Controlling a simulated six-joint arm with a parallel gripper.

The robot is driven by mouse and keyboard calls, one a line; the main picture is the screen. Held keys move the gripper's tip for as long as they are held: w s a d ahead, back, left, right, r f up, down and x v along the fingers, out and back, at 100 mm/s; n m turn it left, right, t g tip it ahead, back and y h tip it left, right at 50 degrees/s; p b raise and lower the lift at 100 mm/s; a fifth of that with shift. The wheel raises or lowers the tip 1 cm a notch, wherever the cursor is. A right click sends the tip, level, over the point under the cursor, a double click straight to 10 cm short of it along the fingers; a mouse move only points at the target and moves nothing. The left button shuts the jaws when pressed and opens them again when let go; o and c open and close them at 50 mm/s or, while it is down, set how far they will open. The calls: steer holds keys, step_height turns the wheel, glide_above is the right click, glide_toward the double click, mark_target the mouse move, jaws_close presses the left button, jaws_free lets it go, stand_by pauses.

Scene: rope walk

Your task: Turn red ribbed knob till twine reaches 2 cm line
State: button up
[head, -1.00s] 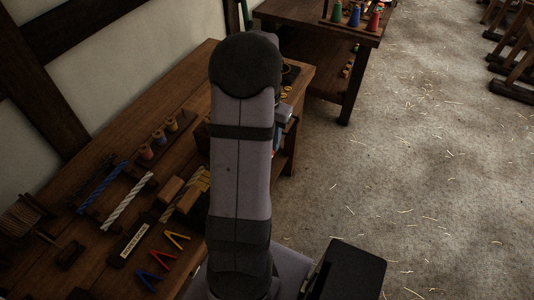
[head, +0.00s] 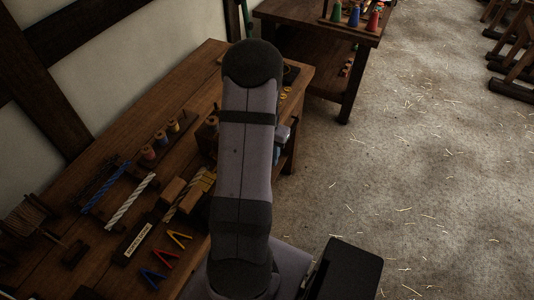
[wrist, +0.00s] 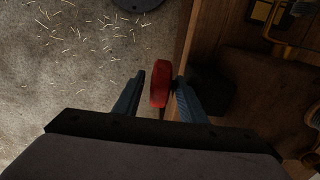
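The red ribbed knob (wrist: 160,83) shows in the wrist view at the edge of the wooden bench, between my two fingers. My gripper (wrist: 160,77) has its blue-grey fingers apart, one on each side of the knob. A narrow gap shows on the left of the knob and a smaller one on the right; I cannot tell if the right finger touches. In the head view my own arm hides the knob and my fingertips. I cannot make out the twine or the 2 cm line in either view.
The wooden bench (head: 105,155) carries a white rope piece (head: 130,200), a blue one (head: 104,187), several spools (head: 160,138) and coloured V-shaped clips (head: 164,259) left of my arm. A second table (head: 305,22) stands behind. The floor (head: 420,170) to the right is open.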

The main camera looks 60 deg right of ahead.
jaws_close()
steer(key=shift+y+p, duration=0.5)
steer(key=shift+y, duration=0.1)
steer(key=shift+d+y, duration=0.1)
steer(key=shift+y, duration=0.8)
jaws_free()
